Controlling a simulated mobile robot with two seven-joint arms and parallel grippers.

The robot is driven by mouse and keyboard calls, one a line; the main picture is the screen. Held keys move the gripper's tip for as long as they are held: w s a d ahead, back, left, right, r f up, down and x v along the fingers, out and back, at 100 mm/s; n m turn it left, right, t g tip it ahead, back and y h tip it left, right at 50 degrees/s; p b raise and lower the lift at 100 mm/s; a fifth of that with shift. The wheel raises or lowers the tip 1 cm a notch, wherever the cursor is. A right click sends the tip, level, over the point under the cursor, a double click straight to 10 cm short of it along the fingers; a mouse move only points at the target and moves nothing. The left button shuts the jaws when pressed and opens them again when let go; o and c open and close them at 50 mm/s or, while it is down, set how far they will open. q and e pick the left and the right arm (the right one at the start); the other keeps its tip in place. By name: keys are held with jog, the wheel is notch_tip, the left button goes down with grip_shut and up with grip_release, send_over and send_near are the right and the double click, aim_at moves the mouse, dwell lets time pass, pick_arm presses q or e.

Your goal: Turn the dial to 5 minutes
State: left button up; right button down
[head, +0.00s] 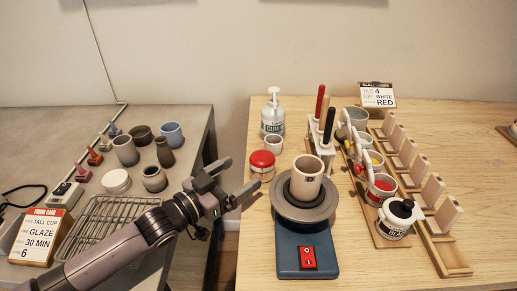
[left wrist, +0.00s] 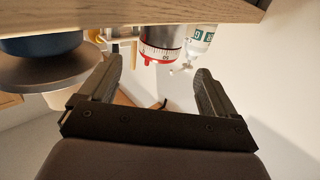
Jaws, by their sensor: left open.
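The dial is the red-topped round timer (head: 262,160) with a pale body, standing on the wooden table near its left edge. In the left wrist view, which is upside down, the timer (left wrist: 160,48) shows a white band with small marks and a red rim; I cannot read its setting. My left gripper (head: 240,178) is open and empty, just left of and in front of the timer. In the left wrist view the fingers (left wrist: 158,78) are apart, with the timer ahead between them, not touching it.
A blue-based wheel (head: 306,252) holding a cup (head: 307,177) stands close right of my gripper. A pump bottle (head: 272,115) and small cup (head: 273,144) stand behind the timer. A grey table (head: 200,118) with pots lies left, across a gap.

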aim_at(253, 165)
pick_arm(q)
jog(key=shift+w+d+r, duration=0.1)
jog(key=shift+w+d, duration=0.3)
jog(key=shift+d, duration=0.05)
jog(key=shift+x, duration=2.95)
jog(key=c, duration=1.1)
